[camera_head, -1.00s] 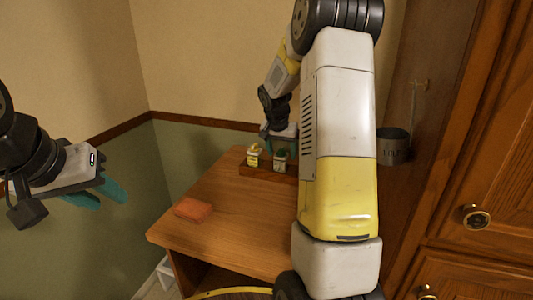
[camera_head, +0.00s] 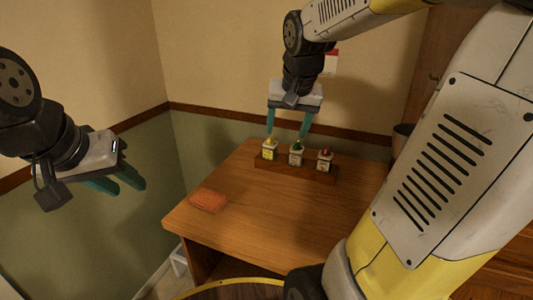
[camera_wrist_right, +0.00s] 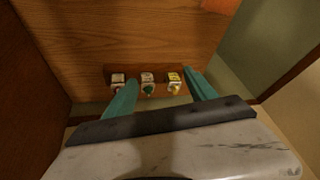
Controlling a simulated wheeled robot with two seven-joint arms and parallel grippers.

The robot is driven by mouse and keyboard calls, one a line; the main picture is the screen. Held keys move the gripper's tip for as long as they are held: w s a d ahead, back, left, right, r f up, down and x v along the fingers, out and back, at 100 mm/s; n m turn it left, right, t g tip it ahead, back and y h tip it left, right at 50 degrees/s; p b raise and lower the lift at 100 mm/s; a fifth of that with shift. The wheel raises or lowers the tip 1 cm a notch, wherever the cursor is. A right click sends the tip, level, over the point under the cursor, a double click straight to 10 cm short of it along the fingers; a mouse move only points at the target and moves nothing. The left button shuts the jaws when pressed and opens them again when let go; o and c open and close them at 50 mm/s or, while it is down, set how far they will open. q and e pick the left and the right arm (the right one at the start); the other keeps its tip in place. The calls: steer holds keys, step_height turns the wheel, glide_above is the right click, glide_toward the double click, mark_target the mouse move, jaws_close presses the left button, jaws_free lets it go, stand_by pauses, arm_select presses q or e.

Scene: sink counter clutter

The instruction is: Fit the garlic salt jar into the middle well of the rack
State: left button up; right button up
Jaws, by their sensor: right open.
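A dark wooden rack (camera_head: 264,162) stands at the back of the wooden counter. Three small jars stand upright in it: a yellow-capped jar (camera_head: 269,151) at the left, a green-capped jar (camera_head: 296,156) in the middle, and a red-capped jar (camera_head: 324,160) at the right. Their labels are too small to read, so I cannot tell which is the garlic salt. My right gripper (camera_head: 287,136) is open and empty above the left and middle jars. The right wrist view shows its fingers (camera_wrist_right: 161,80) apart. My left gripper (camera_head: 131,188) is open and empty, left of the counter.
The middle of the counter (camera_head: 265,215) is clear. A dark grey container (camera_head: 400,137) shows behind my right arm. Walls stand close at the back and left.

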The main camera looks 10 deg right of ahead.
steer(key=s+a+n+t+y, duration=0.1)
steer(key=s+a+n, duration=0.3)
steer(key=s, duration=0.9)
steer(key=shift+s+a+f+y, duration=0.4)
steer(key=shift+a+y, duration=0.3)
steer(key=shift+a, duration=0.55)
steer(key=shift+d, duration=0.1)
